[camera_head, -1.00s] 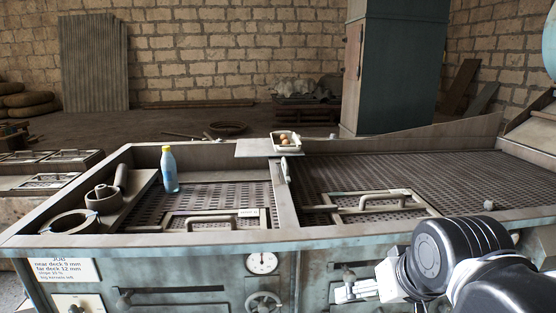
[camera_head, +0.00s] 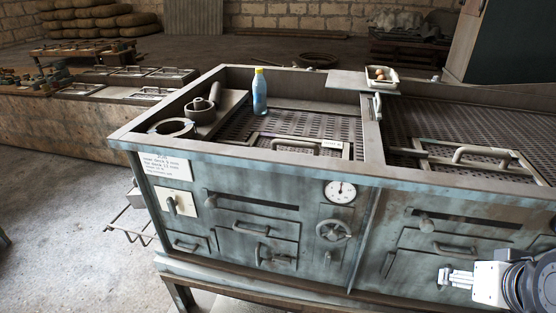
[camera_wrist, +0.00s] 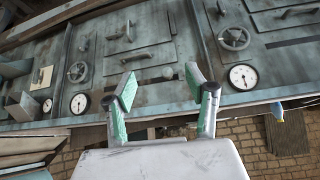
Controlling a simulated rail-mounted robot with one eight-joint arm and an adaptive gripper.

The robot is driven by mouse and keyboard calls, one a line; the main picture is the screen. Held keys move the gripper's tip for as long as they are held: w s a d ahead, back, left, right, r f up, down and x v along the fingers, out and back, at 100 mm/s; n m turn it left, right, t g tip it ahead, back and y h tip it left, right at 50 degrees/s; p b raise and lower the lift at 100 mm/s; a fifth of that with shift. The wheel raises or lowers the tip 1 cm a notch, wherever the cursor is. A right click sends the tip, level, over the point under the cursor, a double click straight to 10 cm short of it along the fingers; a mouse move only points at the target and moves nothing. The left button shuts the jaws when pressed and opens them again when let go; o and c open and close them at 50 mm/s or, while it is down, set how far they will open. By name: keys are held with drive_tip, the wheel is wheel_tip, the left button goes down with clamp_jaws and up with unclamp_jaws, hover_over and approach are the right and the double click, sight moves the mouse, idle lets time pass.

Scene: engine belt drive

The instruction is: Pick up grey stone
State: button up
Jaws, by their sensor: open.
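I cannot make out a grey stone for certain in either current view. The right part of the machine's front rim is outside the head view. My gripper (camera_wrist: 160,85) is open and empty in the wrist view, its two green-padded fingers spread apart. It faces the blue-grey front of the machine (camera_wrist: 140,60), apart from it as far as I can tell. In the head view my gripper (camera_head: 458,276) shows at the lower right, in front of the machine's lower panels.
A blue bottle with a yellow cap (camera_head: 260,92) stands on the left perforated deck. A small tray (camera_head: 382,78) with brown round things sits at the back rim. Handles, a gauge (camera_head: 340,191) and a handwheel (camera_head: 333,231) line the front. Open floor (camera_head: 80,220) lies left.

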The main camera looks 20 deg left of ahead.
drive_tip(key=w+a+r+n+g+y+p, duration=0.15)
drive_tip(key=w+a+r+n, duration=0.35)
drive_tip(key=w+a, duration=0.5)
drive_tip(key=w+a+r+n+g+y+p, duration=0.1)
drive_tip(key=w+a+r+n+g+p, duration=0.15)
drive_tip(key=w+a+r, duration=0.75)
drive_tip(key=w+a+f+n+g+p, duration=0.1)
drive_tip(key=w+a+f+n, duration=0.3)
drive_tip(key=w+a+f, duration=0.55)
drive_tip(key=w+a+f+n+g+p, duration=0.15)
drive_tip(key=w+a+n, duration=0.35)
drive_tip(key=a, duration=0.9)
drive_tip(key=shift+m+y, duration=0.35)
drive_tip(key=shift+m, duration=0.3)
drive_tip(key=x, duration=0.8)
drive_tip(key=shift+w+p, duration=0.3)
drive_tip(key=shift+p, duration=0.1)
drive_tip(key=shift+p+x, duration=0.65)
drive_tip(key=shift+x, duration=2.1)
drive_tip(key=shift+s+d, duration=0.1)
drive_tip(key=shift+d, duration=0.1)
drive_tip(key=shift+c, duration=0.5)
drive_tip(key=c, duration=1.1)
